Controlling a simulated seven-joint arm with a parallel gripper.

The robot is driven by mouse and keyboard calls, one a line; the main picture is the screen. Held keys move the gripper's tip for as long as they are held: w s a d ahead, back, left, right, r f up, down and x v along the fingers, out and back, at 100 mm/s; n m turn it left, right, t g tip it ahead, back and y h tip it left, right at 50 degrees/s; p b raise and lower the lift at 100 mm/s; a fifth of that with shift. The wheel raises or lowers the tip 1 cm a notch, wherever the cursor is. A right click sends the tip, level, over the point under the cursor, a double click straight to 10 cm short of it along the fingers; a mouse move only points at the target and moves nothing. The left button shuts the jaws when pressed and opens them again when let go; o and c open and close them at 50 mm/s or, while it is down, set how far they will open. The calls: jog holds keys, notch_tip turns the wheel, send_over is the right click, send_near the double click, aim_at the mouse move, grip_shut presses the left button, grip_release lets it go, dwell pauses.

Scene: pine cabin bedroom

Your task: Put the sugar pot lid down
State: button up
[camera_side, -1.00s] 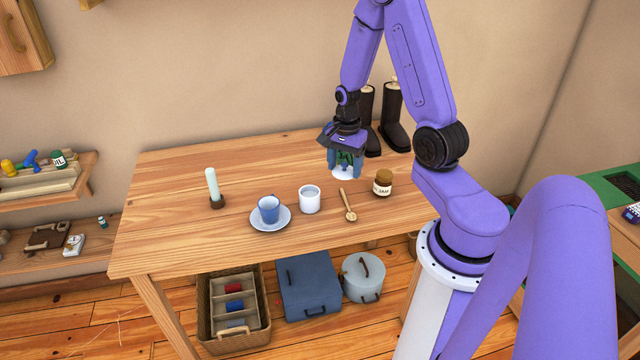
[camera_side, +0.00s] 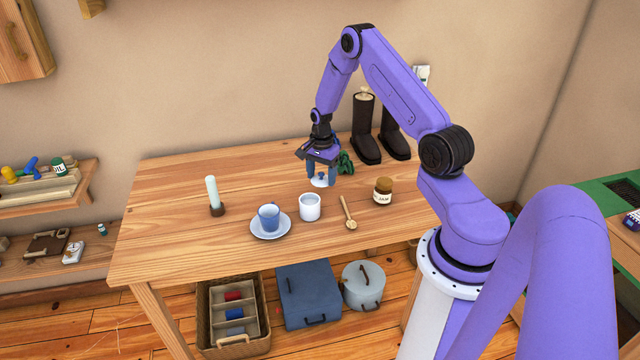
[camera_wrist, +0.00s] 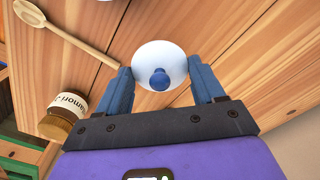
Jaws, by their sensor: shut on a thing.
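The sugar pot lid is a white disc with a blue knob (camera_wrist: 159,79). In the side view the lid (camera_side: 320,183) is under my gripper (camera_side: 321,175), low over the back of the table. My gripper (camera_wrist: 163,82) is shut on the lid, with a blue finger at each side. I cannot tell whether the lid touches the wood. The white sugar pot (camera_side: 310,207) stands open on the table (camera_side: 170,235), in front of the lid and a little to its left.
A blue cup (camera_side: 269,216) on a saucer (camera_side: 271,231) and a candle (camera_side: 214,195) stand left. A wooden spoon (camera_side: 348,213) and a jam jar (camera_side: 383,191) are to the right. A green object (camera_side: 346,162) and black boots (camera_side: 365,130) are behind. The table's left side is clear.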

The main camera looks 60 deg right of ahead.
aim_at(320, 191)
jog(key=shift+w+d+f, duration=0.2)
jog(key=shift+w+f, duration=0.05)
jog(key=shift+f, duration=0.15)
jog(key=shift+w+d+f, duration=0.1)
jog(key=shift+w+f, duration=0.1)
jog(key=shift+f, duration=1.55)
jog(key=shift+f, duration=0.15)
jog(key=o, duration=1)
